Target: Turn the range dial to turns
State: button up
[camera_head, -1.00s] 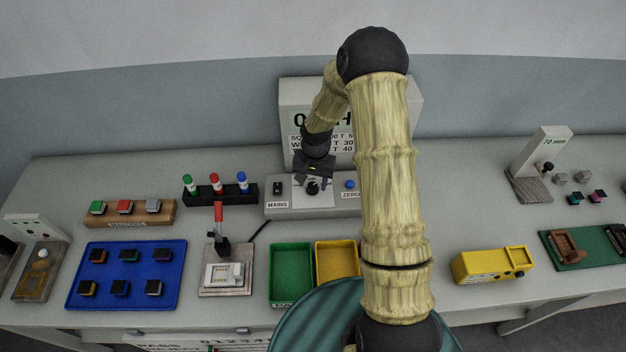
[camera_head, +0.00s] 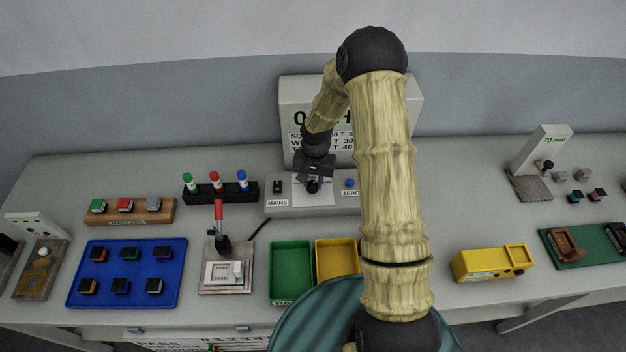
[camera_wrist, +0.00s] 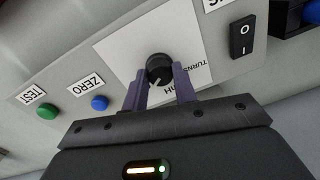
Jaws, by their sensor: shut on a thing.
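The black range dial (camera_wrist: 160,68) sits on a white plate (camera_wrist: 122,50) on the grey meter's front panel. In the wrist view, "TURNS" is printed right of the dial and another label, partly covered, lies below it. My gripper (camera_wrist: 161,80) is shut on the dial, with one purple finger on each side. In the head view the dial (camera_head: 313,187) is partly hidden under my gripper (camera_head: 313,180). The meter's display (camera_head: 300,115) is largely blocked by my arm.
A blue ZERO button (camera_wrist: 99,103), a green TEST button (camera_wrist: 47,111) and a black mains rocker switch (camera_wrist: 242,37) share the panel. A marker rack (camera_head: 220,192) stands to the left. Green (camera_head: 291,270) and yellow (camera_head: 338,262) trays lie in front.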

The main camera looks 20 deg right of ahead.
jog(key=n, duration=0.6)
jog(key=shift+w+n, duration=0.1)
jog(key=shift+n, duration=0.3)
jog(key=n, duration=0.3)
jog(key=shift+r+n, duration=0.1)
jog(key=shift+n, duration=0.2)
jog(key=n, duration=0.3)
jog(key=shift+n, duration=0.3)
jog(key=n+p, duration=0.1)
jog(key=n, duration=0.3)
jog(key=shift+w+n+g, duration=0.1)
jog(key=shift+n+g, duration=0.2)
jog(key=shift+g, duration=0.1)
jog(key=n+p, duration=0.1)
jog(key=n, duration=0.4)
jog(key=shift+h, duration=0.3)
jog(key=o, duration=1)
jog(key=shift+c, duration=0.2)
